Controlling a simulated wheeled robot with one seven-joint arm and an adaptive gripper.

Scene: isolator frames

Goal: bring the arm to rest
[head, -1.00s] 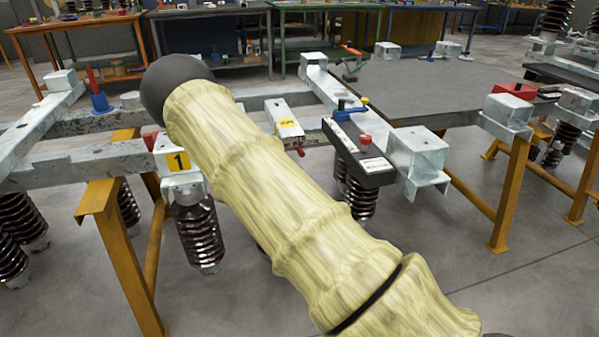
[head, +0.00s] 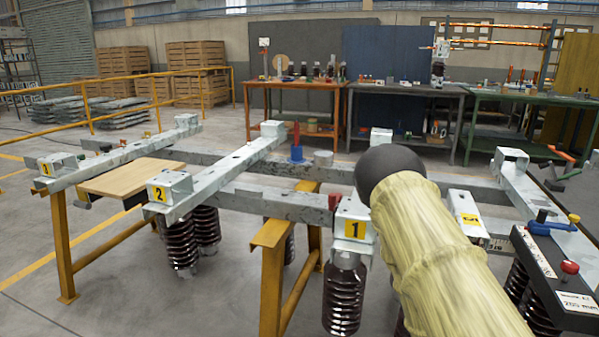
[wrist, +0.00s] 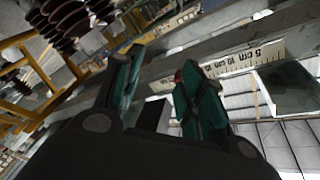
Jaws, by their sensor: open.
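My arm, in a pale yellow ribbed sleeve with a dark rounded end, reaches up from the lower right of the head view. My gripper is not visible in the head view. In the wrist view my gripper (wrist: 155,95) shows two dark green-padded fingers set apart, with nothing seen held between them. Behind the fingers are a grey beam and a white scale strip (wrist: 235,62) with centimetre marks.
Grey steel frames (head: 290,208) on yellow trestles (head: 270,245) stand close around my arm, with brown ribbed insulators (head: 343,295) hanging below. A black box (head: 555,275) with a red knob sits at the right. A wooden board (head: 130,178) lies at the left. Open floor (head: 130,305) shows lower left.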

